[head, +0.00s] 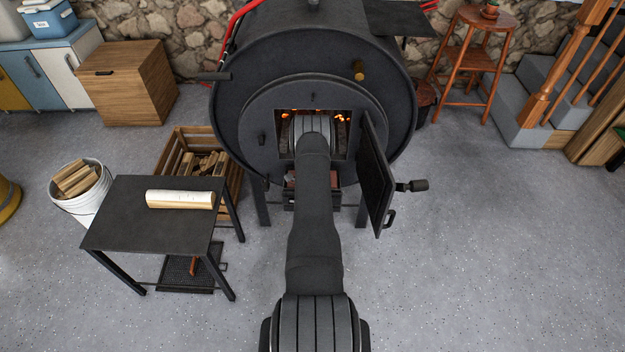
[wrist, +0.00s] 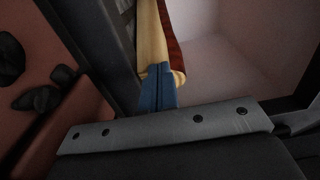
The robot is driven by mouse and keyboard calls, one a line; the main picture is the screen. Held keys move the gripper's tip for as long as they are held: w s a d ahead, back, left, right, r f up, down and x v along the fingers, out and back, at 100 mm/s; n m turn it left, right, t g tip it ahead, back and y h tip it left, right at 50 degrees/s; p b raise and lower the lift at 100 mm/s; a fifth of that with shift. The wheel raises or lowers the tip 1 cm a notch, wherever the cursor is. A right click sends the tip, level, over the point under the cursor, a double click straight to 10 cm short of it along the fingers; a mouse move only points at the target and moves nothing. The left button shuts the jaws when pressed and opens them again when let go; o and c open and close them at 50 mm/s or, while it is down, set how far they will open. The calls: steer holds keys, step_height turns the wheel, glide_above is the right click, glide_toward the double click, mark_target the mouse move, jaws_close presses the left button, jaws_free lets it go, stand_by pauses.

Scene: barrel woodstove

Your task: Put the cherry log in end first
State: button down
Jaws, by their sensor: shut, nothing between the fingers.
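The cherry log (wrist: 151,32), with pale split wood and reddish-brown bark, shows in the wrist view just beyond my fingertips. It appears to lie inside the firebox; the head view does not show it. My gripper (wrist: 161,70) has its blue fingers together, close against or touching the log's near end; I cannot tell if they touch. In the head view my arm reaches through the open doorway of the black barrel stove (head: 285,52) and hides the gripper. The stove door (head: 375,175) stands open on the right.
Embers (head: 341,117) glow inside the opening, and dark coals (wrist: 38,98) lie left in the wrist view. A pale white-barked log (head: 180,199) rests on a black side table (head: 125,215). A bucket of split wood (head: 83,195) and a wooden crate (head: 180,140) stand left.

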steer(key=shift+w, duration=1.8)
steer(key=s, duration=1.4)
steer(key=w, duration=1.3)
steer(key=shift+w, duration=0.1)
steer(key=shift+w, duration=0.1)
steer(key=shift+s, duration=13.2)
steer(key=shift+n+h, duration=0.3)
steer(key=shift+h, duration=0.2)
steer(key=shift+w+a+r, duration=0.1)
steer(key=shift+w+r, duration=0.65)
steer(key=shift+w, duration=0.25)
steer(key=shift+w+a+r, duration=0.1)
steer(key=shift+w+r, duration=0.65)
steer(key=shift+w, duration=0.2)
